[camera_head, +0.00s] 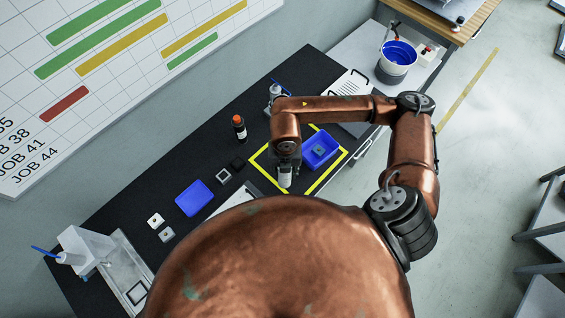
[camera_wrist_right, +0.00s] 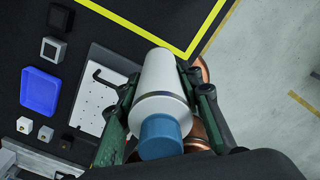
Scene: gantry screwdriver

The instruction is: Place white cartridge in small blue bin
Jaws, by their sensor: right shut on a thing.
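My right gripper (camera_head: 286,160) is shut on the white cartridge (camera_head: 285,178) and holds it over the dark table, at the near left part of the yellow outline. In the right wrist view the cartridge (camera_wrist_right: 162,80) lies between the two fingers of the gripper (camera_wrist_right: 163,92), its blue end toward the camera. The small blue bin (camera_head: 333,151) sits inside the yellow outline, just right of the gripper, with a small grey item in it. The bin does not show in the wrist view. My left gripper is not in view.
A flat blue tray (camera_head: 195,198) lies left of the outline, with small dark and light blocks near it. A dark bottle with an orange cap (camera_head: 239,128) stands behind.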

